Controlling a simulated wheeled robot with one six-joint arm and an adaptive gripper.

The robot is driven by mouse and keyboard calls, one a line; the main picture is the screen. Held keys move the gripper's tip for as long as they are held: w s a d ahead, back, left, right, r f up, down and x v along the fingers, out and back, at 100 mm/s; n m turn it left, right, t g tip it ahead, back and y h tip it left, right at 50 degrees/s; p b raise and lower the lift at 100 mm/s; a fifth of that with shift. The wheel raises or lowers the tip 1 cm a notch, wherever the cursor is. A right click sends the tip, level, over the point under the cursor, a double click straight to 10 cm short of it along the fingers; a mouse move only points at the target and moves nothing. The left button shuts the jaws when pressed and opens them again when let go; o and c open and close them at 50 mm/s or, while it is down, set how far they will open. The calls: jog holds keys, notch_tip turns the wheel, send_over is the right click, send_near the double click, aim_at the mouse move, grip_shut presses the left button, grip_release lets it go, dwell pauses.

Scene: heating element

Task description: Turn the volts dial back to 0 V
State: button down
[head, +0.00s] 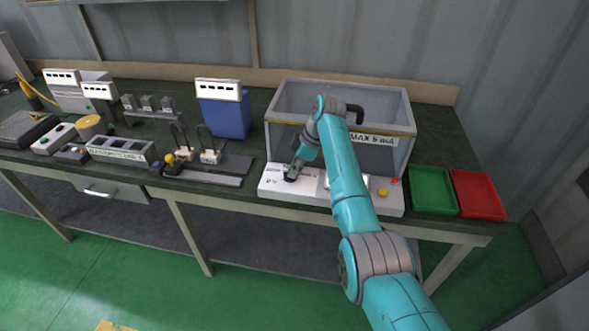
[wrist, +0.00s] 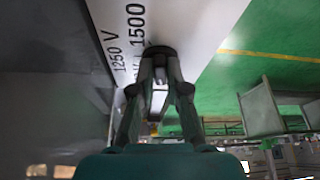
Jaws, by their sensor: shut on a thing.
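The volts dial (wrist: 159,52) is a dark round knob on a white panel (wrist: 205,30) in the wrist view. Labels reading 1250 V and 1500 show beside it. My gripper (wrist: 158,70) is shut on the dial, with a finger on each side. The dial's pointer is hidden, so its setting cannot be read. In the head view, my gripper (head: 292,175) reaches down to the left part of the white control panel (head: 308,192), where a small 0 V label shows. The dial is mostly covered by the gripper there.
A clear-walled box marked MAX 5 mA (head: 390,155) stands behind the panel. Yellow and red buttons (head: 383,192) are at the panel's right. A green tray (head: 432,205) and a red tray (head: 478,212) lie farther right. A blue container (head: 226,118) and other fixtures stand left.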

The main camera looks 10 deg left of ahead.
jog(key=c, duration=1.2)
grip_release()
jog(key=shift+o, duration=0.2)
jog(key=shift+r, duration=0.1)
jog(key=v, duration=1.1)
jog(key=shift+d+r, duration=0.15)
jog(key=shift+r, duration=0.2)
